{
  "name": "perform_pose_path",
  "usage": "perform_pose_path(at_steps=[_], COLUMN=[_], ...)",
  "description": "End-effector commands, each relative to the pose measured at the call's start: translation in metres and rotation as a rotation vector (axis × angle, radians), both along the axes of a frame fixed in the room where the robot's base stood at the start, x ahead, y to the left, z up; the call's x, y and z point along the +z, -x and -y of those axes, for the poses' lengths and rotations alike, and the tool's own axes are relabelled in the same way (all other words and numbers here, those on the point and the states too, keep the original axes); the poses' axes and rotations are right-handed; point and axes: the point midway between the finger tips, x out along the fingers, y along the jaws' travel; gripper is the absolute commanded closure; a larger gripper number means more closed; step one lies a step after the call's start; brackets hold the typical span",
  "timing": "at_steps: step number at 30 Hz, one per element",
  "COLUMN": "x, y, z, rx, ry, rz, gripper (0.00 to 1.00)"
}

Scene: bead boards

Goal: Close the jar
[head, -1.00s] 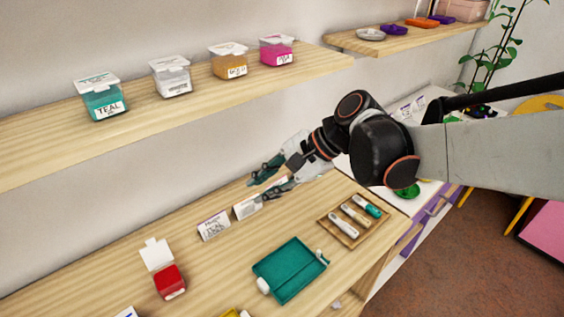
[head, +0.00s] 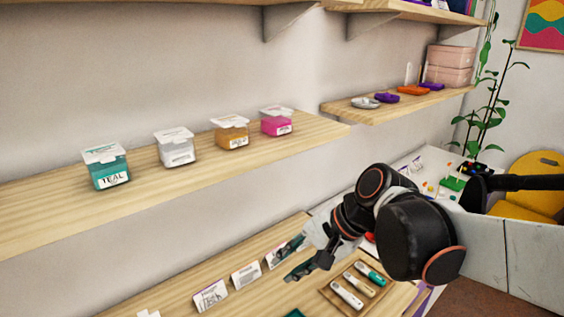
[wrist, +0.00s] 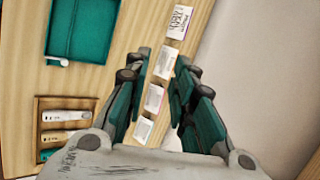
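Several clear jars with white lids stand on the upper shelf in the head view: a teal one (head: 108,176), a white one (head: 175,153), an orange one (head: 232,138) and a pink one (head: 276,127). Their lids look shut. A small white tip (head: 148,313), probably the raised lid of the red jar, shows at the bottom edge; the red jar itself is out of view. My gripper (head: 284,264) is over the lower table, below and right of the shelf jars. In the wrist view my gripper (wrist: 161,58) is open, with nothing between its fingers.
Folded label cards (head: 210,296) stand in a row along the back of the table. A wooden tray (head: 333,301) with several pens lies right of them. A teal tray (wrist: 84,28) shows in the wrist view. A side shelf (head: 400,107) holds small coloured pieces.

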Motion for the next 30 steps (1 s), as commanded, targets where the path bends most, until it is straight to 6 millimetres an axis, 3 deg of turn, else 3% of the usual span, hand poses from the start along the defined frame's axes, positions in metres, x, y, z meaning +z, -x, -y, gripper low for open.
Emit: perform_pose_path(at_steps=[9, 16, 22, 30], x=[-0.004, -0.008, -0.010, -0.010], y=[0.045, 0.075, 0.088, 0.090], z=[0.090, 0.148, 0.173, 0.178], rx=[0.167, 0.329, 0.425, 0.447], ry=[0.368, 0.656, 0.803, 0.834], rz=[0.317, 0.486, 0.552, 0.563], gripper=[0.77, 0.77, 0.77, 0.77])
